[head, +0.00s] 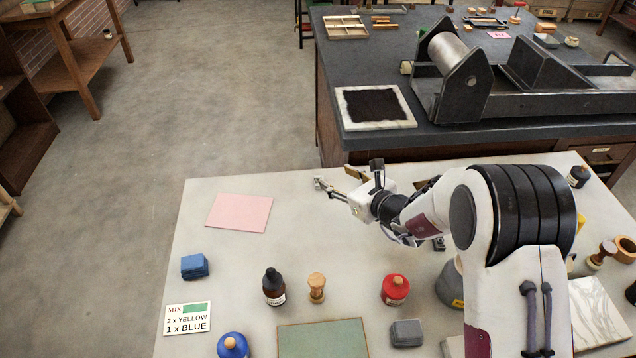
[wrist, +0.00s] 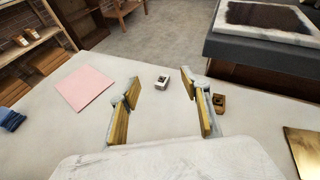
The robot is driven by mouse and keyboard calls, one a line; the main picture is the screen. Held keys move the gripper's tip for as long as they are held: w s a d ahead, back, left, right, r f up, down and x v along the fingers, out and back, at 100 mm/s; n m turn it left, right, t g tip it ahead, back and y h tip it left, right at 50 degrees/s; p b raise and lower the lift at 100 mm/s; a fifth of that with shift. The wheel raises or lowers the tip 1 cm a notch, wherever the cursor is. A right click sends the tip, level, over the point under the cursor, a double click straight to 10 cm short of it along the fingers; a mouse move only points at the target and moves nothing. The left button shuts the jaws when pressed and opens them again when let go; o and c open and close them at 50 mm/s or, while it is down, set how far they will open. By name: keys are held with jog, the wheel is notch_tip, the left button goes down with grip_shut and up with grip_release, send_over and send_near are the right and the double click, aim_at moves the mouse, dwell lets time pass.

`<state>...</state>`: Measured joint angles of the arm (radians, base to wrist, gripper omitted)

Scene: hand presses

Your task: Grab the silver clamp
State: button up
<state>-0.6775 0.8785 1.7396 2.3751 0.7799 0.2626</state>
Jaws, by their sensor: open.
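The silver clamp (wrist: 162,81) is a small pale metal block with a dark opening in the wrist view. It sits on the pale table just beyond and between my fingertips, apart from them. My gripper (wrist: 160,84) is open and empty, with a brass-coloured pad on each finger. In the head view my gripper (head: 340,180) reaches low over the table's far side. A small silvery shape shows at its tip there; I cannot clearly tell clamp from finger.
A small brown block with a hole (wrist: 219,104) stands close outside my right finger. Pink paper (head: 239,212) lies flat to the left. A dark bench (head: 345,143) rises behind the table's far edge. Bottles, a red pot (head: 395,290) and a green mat (head: 322,340) are nearer.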

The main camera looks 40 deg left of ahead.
jog(key=m, duration=0.2)
send_near(318, 179)
jog(key=shift+a+r+t, duration=0.1)
jog(key=shift+a+t, duration=0.1)
jog(key=shift+t, duration=0.1)
jog(key=shift+a, duration=0.15)
jog(key=shift+w+a+f+h, duration=0.15)
jog(key=shift+w+a+f, duration=0.1)
jog(key=shift+a, duration=0.2)
jog(key=shift+w+a+f+h, duration=0.15)
jog(key=shift+a+f, duration=0.1)
jog(key=shift+a, duration=0.25)
jog(key=shift+a, duration=0.1)
jog(key=shift+x, duration=2.55)
grip_shut()
